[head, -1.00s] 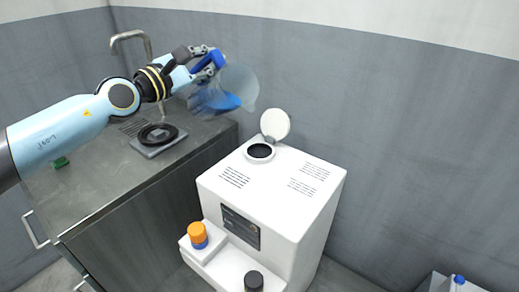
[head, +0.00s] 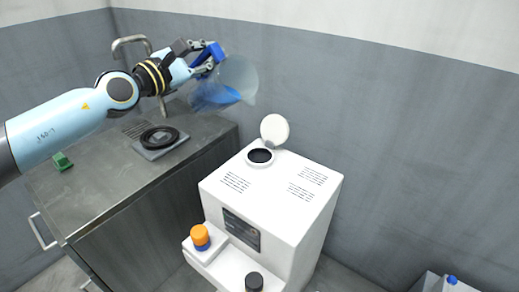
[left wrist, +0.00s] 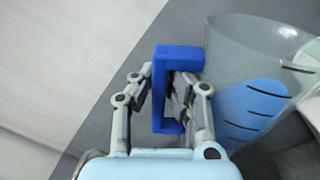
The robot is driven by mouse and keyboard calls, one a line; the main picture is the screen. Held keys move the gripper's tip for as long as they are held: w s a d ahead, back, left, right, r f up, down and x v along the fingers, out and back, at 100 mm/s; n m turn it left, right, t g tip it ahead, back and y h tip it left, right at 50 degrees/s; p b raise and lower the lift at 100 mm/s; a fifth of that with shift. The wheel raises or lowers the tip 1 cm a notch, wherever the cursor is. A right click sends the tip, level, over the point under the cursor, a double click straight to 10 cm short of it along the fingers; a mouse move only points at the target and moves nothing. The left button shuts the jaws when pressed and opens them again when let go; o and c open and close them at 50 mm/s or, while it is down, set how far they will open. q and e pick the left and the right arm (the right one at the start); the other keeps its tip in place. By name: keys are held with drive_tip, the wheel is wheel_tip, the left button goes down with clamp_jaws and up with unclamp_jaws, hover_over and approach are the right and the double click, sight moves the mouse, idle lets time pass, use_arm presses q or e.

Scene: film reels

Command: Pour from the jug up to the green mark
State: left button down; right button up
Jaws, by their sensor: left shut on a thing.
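My left gripper (head: 207,58) is shut on the blue handle of the jug (head: 238,76). The jug is clear, tilted to the right, and holds blue liquid in its lower part. It is in the air above the counter's right end, up and left of the white machine (head: 278,190). The machine's round top opening (head: 260,156) is uncovered, its white lid standing up behind it. In the left wrist view the jug (left wrist: 262,45) shows blue liquid and dark marks on its wall. I see no green mark. My right gripper is not in view.
A grey counter (head: 95,205) with a tap (head: 130,40) stands at the left. On it are a black ring on a grey plate (head: 158,154) and a small green block (head: 62,161). An orange-and-blue knob (head: 201,237) and a black knob (head: 254,282) are on the machine's front.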

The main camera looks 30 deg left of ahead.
sight(203, 62)
use_arm(q)
drive_tip(key=shift+a+f+n+b, duration=0.2)
drive_tip(key=shift+f+n+b, duration=0.1)
drive_tip(key=shift+b, duration=0.15)
drive_tip(key=shift+w+a+f+n+y+b, duration=0.15)
drive_tip(key=shift+a+f+n+b, duration=0.25)
drive_tip(key=shift+f+n+b, duration=0.3)
drive_tip(key=shift+s+a+f+n+y+b, duration=0.15)
drive_tip(key=shift+a+f+n+b, duration=0.35)
drive_tip(key=shift+n, duration=0.4)
drive_tip(key=shift+w+d, duration=0.1)
drive_tip(key=shift+d, duration=0.05)
drive_tip(key=shift+a+f+n+b, duration=0.15)
drive_tip(key=shift+f+n+b, duration=0.25)
drive_tip(key=shift+n, duration=0.6)
drive_tip(key=shift+a+f+n+b, duration=0.1)
drive_tip(key=shift+f+n+b, duration=0.3)
drive_tip(key=shift+n, duration=0.6)
drive_tip(key=shift+f, duration=0.1)
drive_tip(key=shift+d+f+n+y+b, duration=0.2)
drive_tip(key=shift+d+f+n+b, duration=0.1)
drive_tip(key=shift+f+n, duration=0.6)
drive_tip(key=shift+d+f+n+y+b, duration=0.25)
drive_tip(key=shift+f+n, duration=0.4)
drive_tip(key=shift+n, duration=0.35)
